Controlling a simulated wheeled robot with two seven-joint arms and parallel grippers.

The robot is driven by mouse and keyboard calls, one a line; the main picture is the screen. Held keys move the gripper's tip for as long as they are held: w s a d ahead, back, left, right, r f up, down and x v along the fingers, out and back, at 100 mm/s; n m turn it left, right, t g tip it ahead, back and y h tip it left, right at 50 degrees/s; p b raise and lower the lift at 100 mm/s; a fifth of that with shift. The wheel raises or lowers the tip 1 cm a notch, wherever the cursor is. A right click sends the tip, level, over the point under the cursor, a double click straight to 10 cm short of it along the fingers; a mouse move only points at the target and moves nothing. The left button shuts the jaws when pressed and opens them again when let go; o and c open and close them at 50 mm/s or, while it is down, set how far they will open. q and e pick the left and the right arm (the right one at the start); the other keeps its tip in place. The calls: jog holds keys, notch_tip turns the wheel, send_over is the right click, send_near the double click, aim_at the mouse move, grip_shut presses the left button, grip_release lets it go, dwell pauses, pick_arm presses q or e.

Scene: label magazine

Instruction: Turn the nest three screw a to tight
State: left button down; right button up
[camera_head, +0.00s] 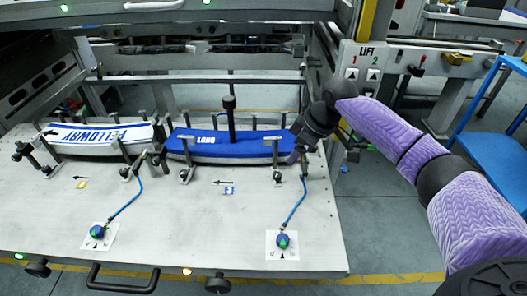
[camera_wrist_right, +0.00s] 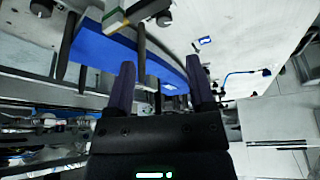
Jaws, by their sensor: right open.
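My left gripper is not in view.
Two blue-green knobs (camera_head: 97,232) (camera_head: 284,240) with blue hoses sit on the front of the plate (camera_head: 190,225). The plate's front middle is clear. A blue table (camera_head: 490,145) stands at right.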

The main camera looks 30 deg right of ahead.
aim_at(278, 175)
jog(key=b+x, duration=0.1)
jog(key=x, duration=0.2)
jog(key=b+x, duration=0.2)
jog(key=x, duration=0.1)
jog(key=shift+s+a+f, duration=0.1)
jog(key=shift+a+f, duration=0.1)
jog(key=shift+a, duration=0.1)
jog(key=b+x, duration=0.1)
jog(key=x, duration=0.2)
jog(key=shift+b, duration=0.4)
jog(key=c, duration=0.5)
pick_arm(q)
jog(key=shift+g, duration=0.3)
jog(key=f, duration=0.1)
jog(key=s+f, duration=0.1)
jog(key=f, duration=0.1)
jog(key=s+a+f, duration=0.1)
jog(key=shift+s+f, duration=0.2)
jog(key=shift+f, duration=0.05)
pick_arm(e)
grip_shut()
